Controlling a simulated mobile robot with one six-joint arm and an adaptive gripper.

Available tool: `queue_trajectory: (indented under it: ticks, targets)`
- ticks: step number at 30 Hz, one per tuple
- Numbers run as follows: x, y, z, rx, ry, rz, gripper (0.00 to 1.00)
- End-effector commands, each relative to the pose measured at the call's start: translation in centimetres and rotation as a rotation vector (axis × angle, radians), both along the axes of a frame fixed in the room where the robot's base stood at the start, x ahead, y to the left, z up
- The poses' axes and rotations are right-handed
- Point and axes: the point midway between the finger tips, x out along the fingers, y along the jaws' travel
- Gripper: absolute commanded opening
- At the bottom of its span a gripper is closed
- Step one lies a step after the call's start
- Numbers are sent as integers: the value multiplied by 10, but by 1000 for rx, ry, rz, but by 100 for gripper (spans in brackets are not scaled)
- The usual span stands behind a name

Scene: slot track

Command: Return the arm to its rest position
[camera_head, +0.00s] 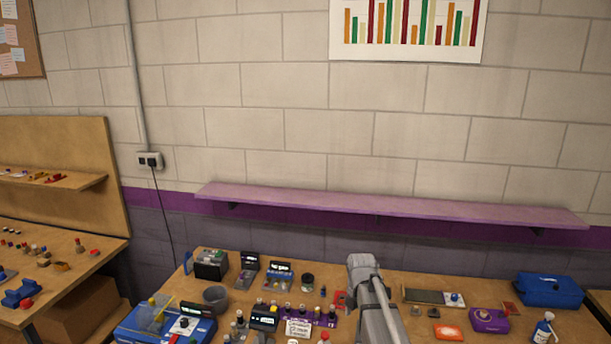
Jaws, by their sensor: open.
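My grey arm (375,305) rises from the bottom edge of the head view, right of the middle, in front of the long wooden table (415,279). Its upper end stands over the table's back part and hides some of the tabletop. I can make out only grey arm links. No gripper fingers show, so I cannot see where my gripper is or whether it holds anything.
Right are a blue case (549,290), a purple box (489,320) and a spray bottle (543,328). A purple shelf (390,206) spans the wall.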

Motion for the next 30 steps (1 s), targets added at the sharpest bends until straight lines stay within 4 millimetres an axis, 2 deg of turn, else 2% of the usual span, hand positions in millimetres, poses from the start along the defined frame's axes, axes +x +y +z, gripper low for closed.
queue_trajectory:
  ticks: [8, 14, 30]
  targets:
    - [-13, -2, -14, 0, 0, -141, 73]
    - [-28, -4, -29, 0, 0, -313, 73]
    - [-89, -10, -87, -1, 1, -1067, 73]
